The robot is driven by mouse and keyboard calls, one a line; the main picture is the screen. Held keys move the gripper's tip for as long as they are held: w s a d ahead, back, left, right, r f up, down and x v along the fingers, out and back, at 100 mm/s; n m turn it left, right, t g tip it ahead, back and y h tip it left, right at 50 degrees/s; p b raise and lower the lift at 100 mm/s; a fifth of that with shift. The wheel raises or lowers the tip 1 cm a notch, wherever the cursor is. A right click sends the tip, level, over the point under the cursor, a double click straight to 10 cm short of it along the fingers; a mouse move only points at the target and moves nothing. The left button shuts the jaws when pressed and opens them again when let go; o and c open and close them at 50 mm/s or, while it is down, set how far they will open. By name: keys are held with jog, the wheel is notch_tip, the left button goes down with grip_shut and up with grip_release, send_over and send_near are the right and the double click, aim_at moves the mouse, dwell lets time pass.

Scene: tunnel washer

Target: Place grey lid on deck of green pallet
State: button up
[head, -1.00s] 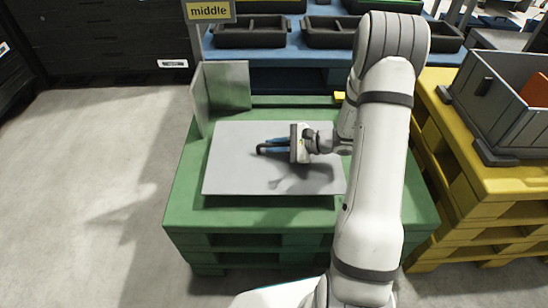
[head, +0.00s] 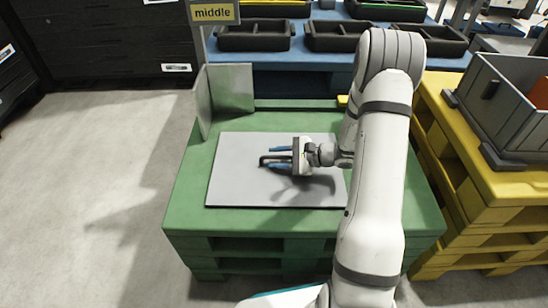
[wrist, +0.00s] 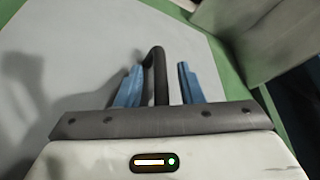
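The grey lid (head: 235,188) is a flat plate with a dark bar handle (head: 264,160). It lies flat on the deck of the green pallet (head: 187,212), a little inside the front edge. My gripper (head: 271,157) is above the lid, with its blue fingers pointing left, one on each side of the handle. The lid (wrist: 60,60) fills much of that view.
Grey upright panels (head: 231,88) stand at the pallet's back left corner, below a "middle" sign (head: 214,12). A yellow pallet (head: 500,190) with a grey crate (head: 500,110) is at the right. A blue surface (head: 300,78) with black trays is behind. The left floor is clear.

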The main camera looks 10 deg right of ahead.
jog(key=shift+r, duration=0.25)
jog(key=p+v, duration=0.3)
jog(key=v, duration=0.8)
jog(key=shift+d, duration=0.25)
jog(key=shift+s+r+p, duration=0.1)
jog(key=shift+s+p, duration=0.1)
jog(key=shift+p, duration=0.1)
jog(key=s+a+r+n+g+h, duration=0.2)
jog(key=s+a+r+n+h, duration=0.2)
jog(key=s+r+n+h, duration=0.2)
jog(key=s+a+r+n+g+h, duration=0.2)
jog(key=s+a+r+n+h, duration=0.2)
jog(key=s+r+n, duration=0.5)
jog(key=s+h, duration=0.2)
jog(key=s, duration=0.2)
jog(key=shift+s+r+n+g+h, duration=0.3)
jog(key=shift+n+g+h, duration=0.1)
